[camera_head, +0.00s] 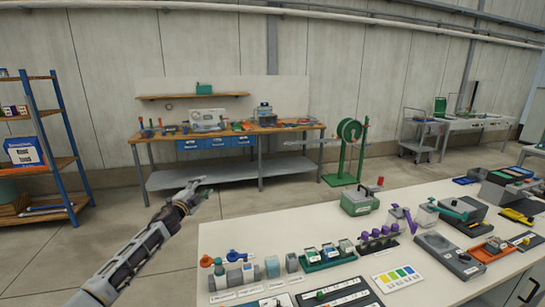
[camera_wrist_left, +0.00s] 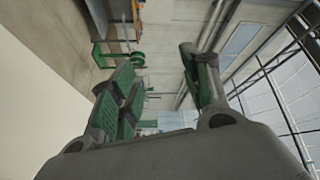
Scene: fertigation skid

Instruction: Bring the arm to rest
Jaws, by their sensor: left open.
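My left arm comes in from the lower left of the head view, and its gripper (camera_head: 193,187) is held in the air left of the white table (camera_head: 330,225). It is well short of the far workbench. In the left wrist view the fingers of my left gripper (camera_wrist_left: 160,85) stand apart with nothing between them. The wrist view looks out tilted over the room, and the pale surface at its left is probably the table. My right gripper does not show in either view.
The white table carries valves, a green box (camera_head: 359,202), a white card with coloured squares (camera_head: 397,278) and several devices. A blue-framed shelf (camera_head: 66,130) stands at the left. A workbench (camera_head: 230,135) and a green hose reel (camera_head: 350,150) stand behind. Floor around the gripper is clear.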

